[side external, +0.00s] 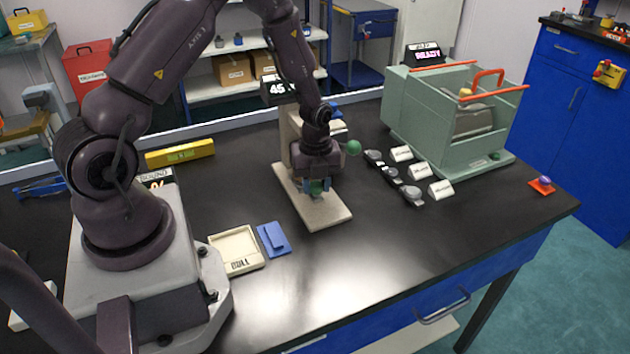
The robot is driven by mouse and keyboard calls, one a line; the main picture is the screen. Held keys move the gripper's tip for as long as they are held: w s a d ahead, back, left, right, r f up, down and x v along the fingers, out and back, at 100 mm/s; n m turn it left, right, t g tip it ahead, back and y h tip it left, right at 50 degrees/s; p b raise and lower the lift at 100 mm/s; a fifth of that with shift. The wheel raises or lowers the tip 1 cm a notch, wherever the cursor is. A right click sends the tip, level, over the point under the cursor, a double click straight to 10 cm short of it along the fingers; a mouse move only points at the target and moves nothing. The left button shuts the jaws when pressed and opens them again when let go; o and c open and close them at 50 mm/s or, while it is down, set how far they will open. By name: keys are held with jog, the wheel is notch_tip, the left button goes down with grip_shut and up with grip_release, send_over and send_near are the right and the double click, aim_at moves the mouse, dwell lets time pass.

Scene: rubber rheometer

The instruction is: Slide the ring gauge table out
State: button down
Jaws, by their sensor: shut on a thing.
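My gripper (317,188) points down over the beige base of a small upright stand (323,214) in the middle of the bench. Its fingers are shut on a small green part, seemingly a knob, low over the base. The gripper hides most of this part and much of the stand's front. A second green ball-shaped knob (353,147) sticks out to the right of the gripper. A dark display (279,87) reading about 45 stands behind the arm. I cannot clearly tell which part is the ring gauge table.
A cream tray (236,250) and a blue pad (273,239) lie front left. The bench front centre is clear.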

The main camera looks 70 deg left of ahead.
jog(key=d, duration=1.1)
jog(key=shift+d, duration=0.1)
jog(key=c, duration=0.9)
grip_release()
jog(key=shift+o, duration=0.6)
jog(key=shift+r, duration=0.1)
notch_tip(320, 180, up, 13)
